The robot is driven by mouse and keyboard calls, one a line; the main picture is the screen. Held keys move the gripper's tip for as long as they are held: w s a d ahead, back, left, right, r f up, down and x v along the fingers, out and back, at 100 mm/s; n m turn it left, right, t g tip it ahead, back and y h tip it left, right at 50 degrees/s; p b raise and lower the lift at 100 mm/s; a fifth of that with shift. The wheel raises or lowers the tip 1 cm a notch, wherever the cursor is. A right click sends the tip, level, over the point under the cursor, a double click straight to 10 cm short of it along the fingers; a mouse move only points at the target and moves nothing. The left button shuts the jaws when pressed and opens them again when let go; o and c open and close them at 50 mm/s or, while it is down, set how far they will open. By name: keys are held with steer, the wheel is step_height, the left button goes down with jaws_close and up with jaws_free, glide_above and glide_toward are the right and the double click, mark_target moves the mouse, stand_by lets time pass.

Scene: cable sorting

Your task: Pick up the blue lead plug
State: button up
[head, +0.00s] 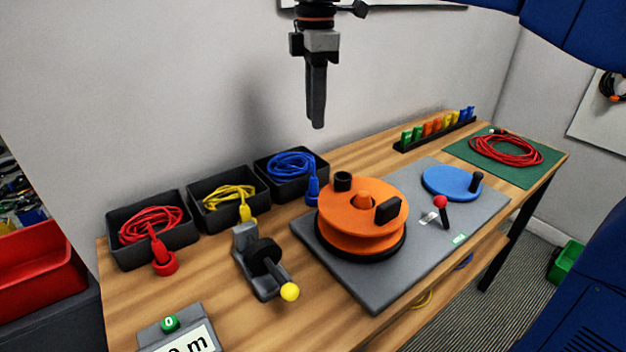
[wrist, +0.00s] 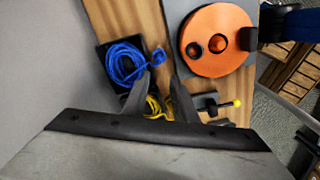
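In the wrist view the plug (wrist: 158,57) shows just beyond my fingertips, beside the coil (wrist: 122,62). My gripper (head: 318,126) points down, high above the bench and the blue bin, well clear of the plug. In the wrist view its two fingers (wrist: 161,76) stand apart with nothing held between them.
Bins with a yellow cable (head: 229,196) and a red cable (head: 150,222) stand left of the blue one. An orange reel (head: 361,222) on a grey plate (head: 475,222) stands close right of the plug. A yellow-tipped crank device (head: 262,262) stands in front of the bins.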

mark_target(315, 177)
step_height(315, 177, down, 17)
steer(key=shift+w+f, duration=0.1)
steer(key=shift+f, duration=0.05)
stand_by(0.7)
steer(key=shift+c, duration=0.5)
jaws_close()
